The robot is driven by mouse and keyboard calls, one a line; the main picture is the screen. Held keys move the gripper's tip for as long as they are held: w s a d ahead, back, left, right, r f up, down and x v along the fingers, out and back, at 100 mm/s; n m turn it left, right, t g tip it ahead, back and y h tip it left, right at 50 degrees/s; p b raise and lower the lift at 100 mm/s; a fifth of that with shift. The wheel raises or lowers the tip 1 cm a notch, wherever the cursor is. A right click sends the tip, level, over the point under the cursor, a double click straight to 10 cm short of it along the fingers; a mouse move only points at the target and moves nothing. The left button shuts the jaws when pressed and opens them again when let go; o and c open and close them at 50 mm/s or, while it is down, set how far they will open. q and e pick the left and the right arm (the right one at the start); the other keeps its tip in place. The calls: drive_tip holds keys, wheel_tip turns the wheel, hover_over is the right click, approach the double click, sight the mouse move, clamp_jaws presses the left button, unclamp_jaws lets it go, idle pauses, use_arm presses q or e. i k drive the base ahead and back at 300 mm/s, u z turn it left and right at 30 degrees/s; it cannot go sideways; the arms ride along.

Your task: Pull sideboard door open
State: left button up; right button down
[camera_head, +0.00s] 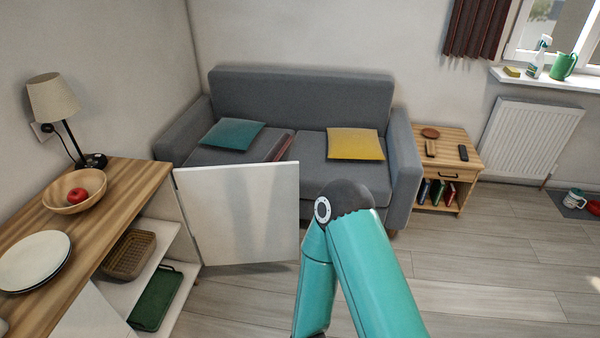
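The sideboard (127,190) stands at the left, with a wooden top and white body. One white sideboard door (237,213) is swung open at its far end and stands out into the room in front of the sofa. Behind it the compartment is open, with a wicker basket (130,254) on the upper shelf and a green tray (157,297) below. Another white front panel (92,315) shows at the bottom left. A teal arm of mine rises at the bottom centre, just right of the open door. Neither gripper shows in the view.
On the sideboard top are a lamp (55,97), a wooden bowl (77,203) with a red apple, and white plates (34,258). A grey sofa (300,95) stands behind the door. A small wooden table (456,135) is right of it.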

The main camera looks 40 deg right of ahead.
sight(236, 214)
drive_tip(key=u, duration=1.4)
drive_tip(key=i, duration=0.15)
drive_tip(key=z, duration=3.4)
drive_tip(key=i, duration=1.4)
drive_tip(key=u, duration=2.15)
drive_tip(key=i, duration=0.6)
drive_tip(key=z, duration=0.15)
drive_tip(key=k, duration=0.5)
drive_tip(key=u, duration=0.05)
